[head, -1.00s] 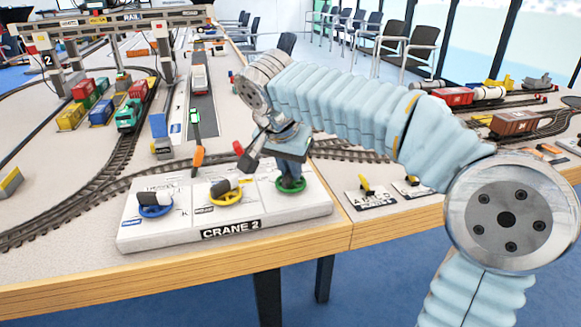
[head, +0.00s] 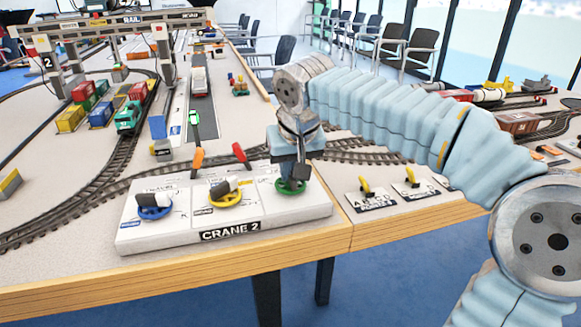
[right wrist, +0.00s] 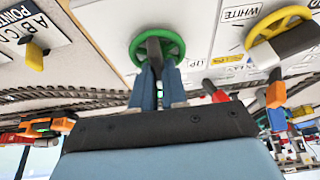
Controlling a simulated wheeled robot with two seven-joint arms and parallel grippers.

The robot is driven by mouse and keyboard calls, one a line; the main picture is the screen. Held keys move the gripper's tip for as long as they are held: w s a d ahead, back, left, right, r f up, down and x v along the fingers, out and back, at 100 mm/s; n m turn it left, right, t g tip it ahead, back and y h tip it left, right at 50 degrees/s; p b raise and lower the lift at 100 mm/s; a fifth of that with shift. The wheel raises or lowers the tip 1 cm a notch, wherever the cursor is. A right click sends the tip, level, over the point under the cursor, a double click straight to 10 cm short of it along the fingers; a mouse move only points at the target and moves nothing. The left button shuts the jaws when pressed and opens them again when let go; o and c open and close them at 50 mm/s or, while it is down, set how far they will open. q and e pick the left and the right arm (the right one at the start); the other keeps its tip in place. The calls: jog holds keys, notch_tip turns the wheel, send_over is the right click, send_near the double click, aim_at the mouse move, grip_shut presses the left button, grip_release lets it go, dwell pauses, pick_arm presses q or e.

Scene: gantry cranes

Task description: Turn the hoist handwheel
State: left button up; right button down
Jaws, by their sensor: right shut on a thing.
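A green handwheel (head: 283,194) lies at the right end of the white CRANE 2 panel (head: 170,238). My right gripper (head: 291,180) stands over it from above. A label that seems to read UP is beside this wheel. A yellow handwheel (head: 230,201) and a blue handwheel (head: 154,212) sit further left on the panel. I cannot read which wheel is marked hoist. My left gripper is not in view.
An orange-handled lever (head: 198,160) and a red-handled lever (head: 241,155) stand behind the wheels. Small yellow levers (head: 365,188) are to the right. Train tracks, a green locomotive (head: 129,117) and the gantry crane (head: 110,30) fill the table behind.

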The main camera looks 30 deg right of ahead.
dwell(0.3)
jog(key=c, duration=1.2)
grip_release()
jog(key=shift+o, duration=0.2)
pick_arm(q)
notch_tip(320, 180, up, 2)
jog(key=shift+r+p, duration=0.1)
jog(key=shift+p, duration=0.9)
pick_arm(e)
jog(key=v, duration=1.4)
jog(key=shift+d, duration=0.15)
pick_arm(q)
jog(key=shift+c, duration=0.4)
